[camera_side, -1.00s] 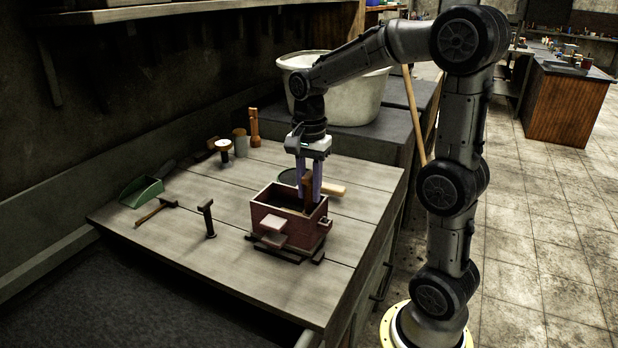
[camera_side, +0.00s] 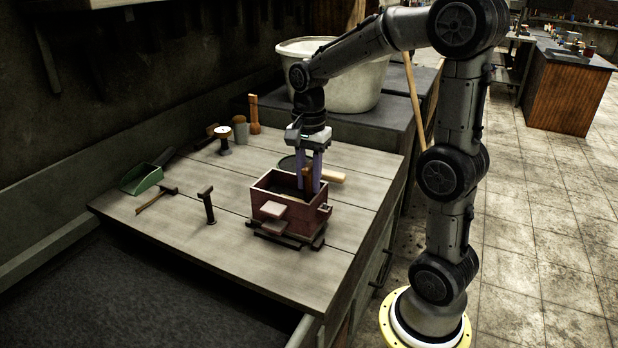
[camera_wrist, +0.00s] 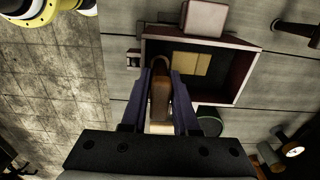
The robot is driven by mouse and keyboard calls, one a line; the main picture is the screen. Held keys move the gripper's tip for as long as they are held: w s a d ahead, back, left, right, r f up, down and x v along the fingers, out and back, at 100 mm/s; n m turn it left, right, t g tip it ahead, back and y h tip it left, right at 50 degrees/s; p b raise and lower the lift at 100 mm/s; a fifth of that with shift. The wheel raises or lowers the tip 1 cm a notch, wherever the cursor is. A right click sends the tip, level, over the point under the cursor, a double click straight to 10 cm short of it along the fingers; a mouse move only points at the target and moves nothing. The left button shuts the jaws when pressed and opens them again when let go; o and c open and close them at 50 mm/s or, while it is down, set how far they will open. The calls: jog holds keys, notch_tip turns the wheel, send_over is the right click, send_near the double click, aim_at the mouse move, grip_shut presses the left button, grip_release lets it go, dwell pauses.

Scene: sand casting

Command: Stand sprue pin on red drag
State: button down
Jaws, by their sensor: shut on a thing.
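The sprue pin (camera_side: 308,180) is a brown wooden piece, roughly upright between the fingers of my gripper (camera_side: 310,180). In the wrist view the pin (camera_wrist: 160,95) shows as a tan wooden shape between my gripper's two purple fingers (camera_wrist: 160,98). The gripper is shut on it over the back right of the red drag. The drag (camera_side: 305,219) is an open dark-red box with handles, standing on the bench; its wall also shows in the wrist view (camera_wrist: 240,75). The pin's lower end is hidden, so I cannot tell whether it touches anything inside.
The front-left bench is clear.

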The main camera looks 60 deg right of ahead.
jog(key=shift+f, duration=0.35)
jog(key=shift+s+f, duration=0.15)
jog(key=shift+f, duration=0.3)
jog(key=shift+a+f, duration=0.1)
jog(key=shift+f, duration=0.1)
jog(key=c, duration=0.6)
grip_release()
jog(key=shift+r, duration=0.15)
